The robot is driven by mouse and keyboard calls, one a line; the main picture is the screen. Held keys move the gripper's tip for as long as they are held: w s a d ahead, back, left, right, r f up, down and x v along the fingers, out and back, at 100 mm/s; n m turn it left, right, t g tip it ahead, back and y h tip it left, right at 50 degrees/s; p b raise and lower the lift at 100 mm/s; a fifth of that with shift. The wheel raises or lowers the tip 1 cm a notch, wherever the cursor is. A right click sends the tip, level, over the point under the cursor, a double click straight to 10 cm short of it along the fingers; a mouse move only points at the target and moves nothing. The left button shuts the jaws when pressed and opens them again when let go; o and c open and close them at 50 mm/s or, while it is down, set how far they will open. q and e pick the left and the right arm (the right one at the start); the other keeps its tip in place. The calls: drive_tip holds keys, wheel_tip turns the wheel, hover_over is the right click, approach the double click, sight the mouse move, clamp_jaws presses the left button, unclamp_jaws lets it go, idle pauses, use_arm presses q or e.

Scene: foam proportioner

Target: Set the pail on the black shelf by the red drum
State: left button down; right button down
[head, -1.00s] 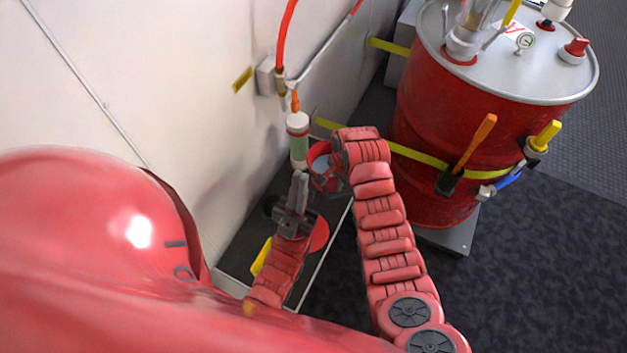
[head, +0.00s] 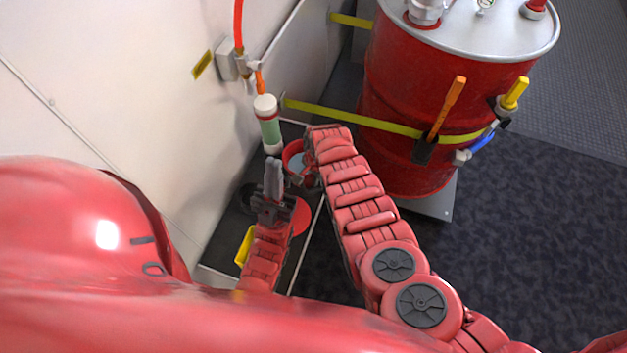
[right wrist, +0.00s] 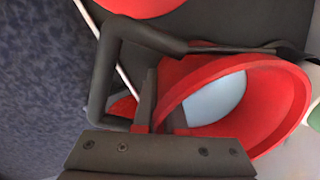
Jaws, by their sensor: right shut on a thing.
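The red pail (head: 294,158), with pale blue-grey inside, is at the far part of the black shelf (head: 240,228), left of the red drum (head: 430,100). My right gripper (head: 309,172) is shut on it at its right side. In the right wrist view the pail (right wrist: 270,120) fills the right side, its mouth facing the camera. Whether its base touches the shelf is hidden. My left gripper (head: 273,178) is over the shelf, nearer than the pail. I see nothing in it, but cannot tell its jaws.
A green and white cylinder (head: 268,125) hangs on an orange hose just behind the pail. A red disc (head: 301,216) and a yellow thing (head: 244,246) are on the shelf. A yellow strap (head: 350,117) runs from the wall around the drum. Dark floor (head: 540,210) is free at right.

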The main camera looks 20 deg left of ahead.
drive_tip(key=shift+a+r, duration=0.1)
drive_tip(key=c, duration=1)
unclamp_jaws()
